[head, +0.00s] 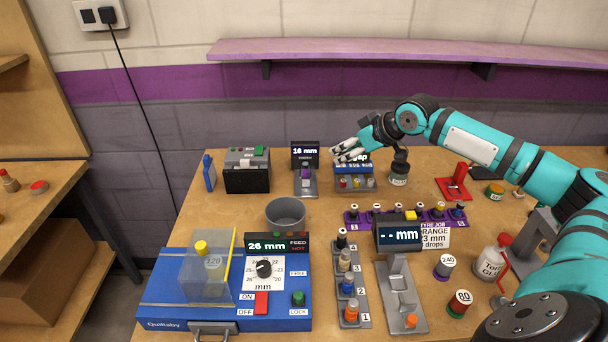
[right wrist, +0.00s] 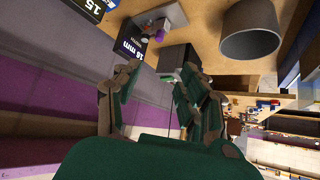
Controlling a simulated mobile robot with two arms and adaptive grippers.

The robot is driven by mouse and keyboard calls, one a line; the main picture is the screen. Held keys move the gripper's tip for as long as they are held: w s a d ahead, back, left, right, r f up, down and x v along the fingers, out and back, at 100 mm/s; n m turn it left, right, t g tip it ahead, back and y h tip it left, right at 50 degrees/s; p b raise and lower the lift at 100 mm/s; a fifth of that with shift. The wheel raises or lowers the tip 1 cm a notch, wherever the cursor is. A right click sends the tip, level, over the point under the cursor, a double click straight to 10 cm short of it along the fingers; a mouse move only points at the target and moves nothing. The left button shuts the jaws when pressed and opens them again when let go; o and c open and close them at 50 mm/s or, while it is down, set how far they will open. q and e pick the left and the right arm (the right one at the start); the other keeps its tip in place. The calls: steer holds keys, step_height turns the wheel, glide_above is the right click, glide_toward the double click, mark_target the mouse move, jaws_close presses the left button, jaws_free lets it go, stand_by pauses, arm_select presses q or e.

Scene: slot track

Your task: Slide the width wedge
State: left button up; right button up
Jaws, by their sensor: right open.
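A small grey slide unit (head: 304,186) stands at the back middle of the bench, with a display (head: 305,155) reading 16 mm. A purple knob (head: 305,173) sits on it below the display; I take this for the width wedge. In the right wrist view the display (right wrist: 127,50) and the purple knob (right wrist: 147,38) show beyond the fingers. My right gripper (head: 340,151) is open and empty, right of the display and above the neighbouring unit. It also shows in the right wrist view (right wrist: 158,88), with its fingers apart. My left gripper is out of sight.
The neighbouring display unit (head: 357,183) with coloured pegs lies under my right gripper. A black box (head: 246,173) stands left of the slide unit. A grey cup (head: 285,213) stands in front of it. A purple shelf (head: 400,52) runs along the wall above.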

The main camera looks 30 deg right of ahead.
mark_target(307, 171)
steer(key=p+x, duration=0.1)
steer(key=x, duration=1.7)
steer(key=shift+w+f+p, duration=0.25)
steer(key=shift+f+p, duration=0.05)
steer(key=shift+f, duration=0.05)
steer(key=shift+c, duration=0.2)
steer(key=shift+r, duration=0.1)
jaws_close()
